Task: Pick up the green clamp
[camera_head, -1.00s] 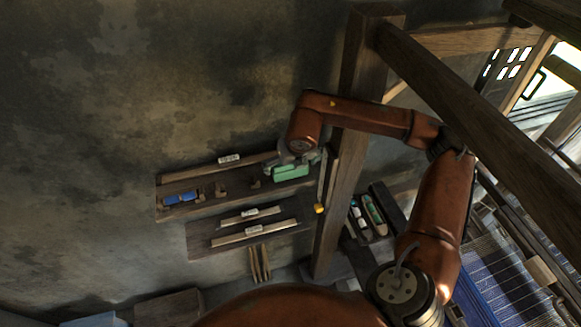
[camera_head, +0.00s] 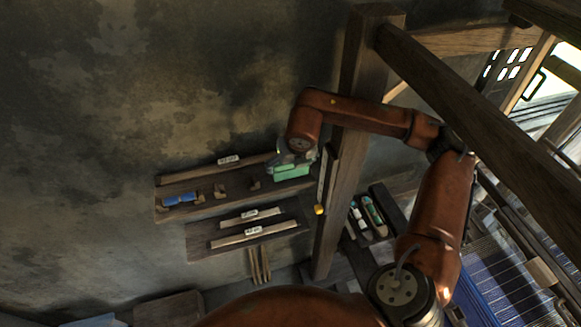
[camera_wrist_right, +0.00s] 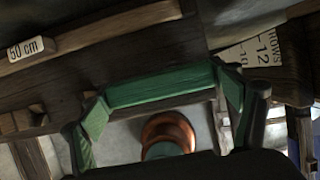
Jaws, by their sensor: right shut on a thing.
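The green clamp (camera_head: 292,172) is at the right end of the upper wall shelf in the head view. My right gripper (camera_head: 290,159) is over it and shut on it. In the right wrist view the green clamp (camera_wrist_right: 160,86) lies across the picture between the two dark fingers, with green arms bending down at each end. I cannot tell whether it still touches the shelf. My left gripper is not in view.
The upper shelf (camera_head: 205,204) also holds a blue object (camera_head: 181,199) and small wooden pegs. A lower board (camera_head: 200,247) carries labelled sticks. A wooden post (camera_head: 345,190) stands close right of my gripper. A tray with bottle-like items (camera_head: 368,217) is beyond it.

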